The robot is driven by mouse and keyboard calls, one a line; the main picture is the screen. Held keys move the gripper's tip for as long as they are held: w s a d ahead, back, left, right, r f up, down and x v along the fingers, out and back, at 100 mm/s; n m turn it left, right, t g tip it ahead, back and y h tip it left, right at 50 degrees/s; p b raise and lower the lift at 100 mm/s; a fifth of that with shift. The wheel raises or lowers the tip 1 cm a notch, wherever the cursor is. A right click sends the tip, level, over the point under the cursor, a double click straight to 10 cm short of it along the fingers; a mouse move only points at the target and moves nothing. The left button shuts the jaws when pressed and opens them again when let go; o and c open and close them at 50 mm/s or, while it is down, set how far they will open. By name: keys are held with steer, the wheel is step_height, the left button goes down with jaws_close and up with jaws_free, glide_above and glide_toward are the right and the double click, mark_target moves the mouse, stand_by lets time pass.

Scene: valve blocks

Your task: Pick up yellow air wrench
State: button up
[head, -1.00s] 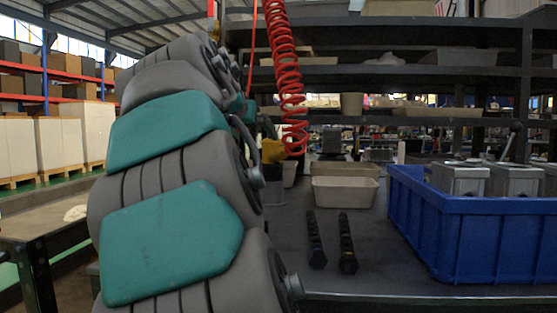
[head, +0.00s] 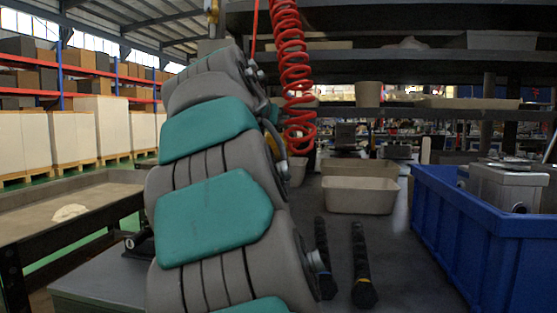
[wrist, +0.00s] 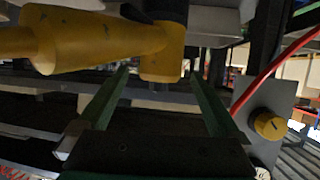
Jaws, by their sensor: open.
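The yellow air wrench (wrist: 95,42) fills the upper left of the wrist view. Its thick body reaches in from the left edge, and a shorter yellow part (wrist: 162,62) points down near the middle. My gripper (wrist: 160,75) is open, with one green finger on each side of that downward part. I see no finger clearly touching it, and the depth between them is hard to tell. In the head view my own arm hides my gripper and most or all of the wrench.
A red coiled hose (head: 292,75) hangs beside my arm. A blue crate (head: 470,245) with metal valve blocks (head: 505,185) stands at right. Beige bins (head: 360,193) and two dark rods (head: 361,265) lie on the grey bench (head: 415,275). A shelf rack (head: 400,65) stands behind.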

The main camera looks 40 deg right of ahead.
steer(key=x, duration=0.3)
steer(key=shift+d+f, duration=0.15)
steer(key=shift+f, duration=0.05)
jaws_close()
stand_by(0.6)
steer(key=shift+r, duration=0.1)
